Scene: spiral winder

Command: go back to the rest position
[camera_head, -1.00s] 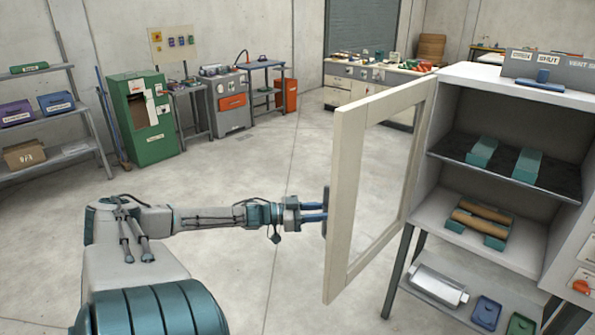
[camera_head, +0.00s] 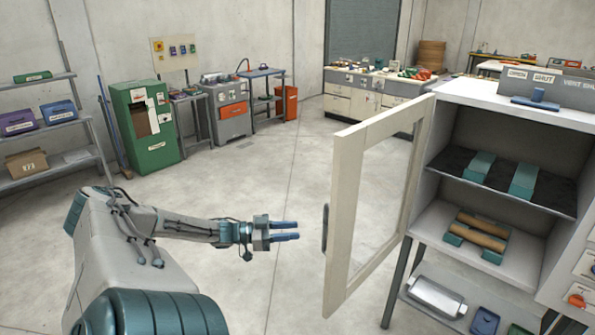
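My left gripper (camera_head: 286,231) is in the lower middle of the head view, with its two blue fingers apart and nothing between them. It is a short way left of the open cabinet door (camera_head: 345,215) and apart from it. The door has a cream frame, a clear pane and a dark handle (camera_head: 325,228) on its left edge. The cabinet (camera_head: 437,160) stands open at the right. My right gripper is not in view.
Inside the cabinet, teal blocks (camera_head: 524,180) lie on the dark upper shelf and tan rolls (camera_head: 476,236) rest on the lower one. A metal cylinder (camera_head: 437,297) lies below. A green machine (camera_head: 146,125) and shelving (camera_head: 50,120) stand at the back left. The middle floor (camera_head: 270,180) is clear.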

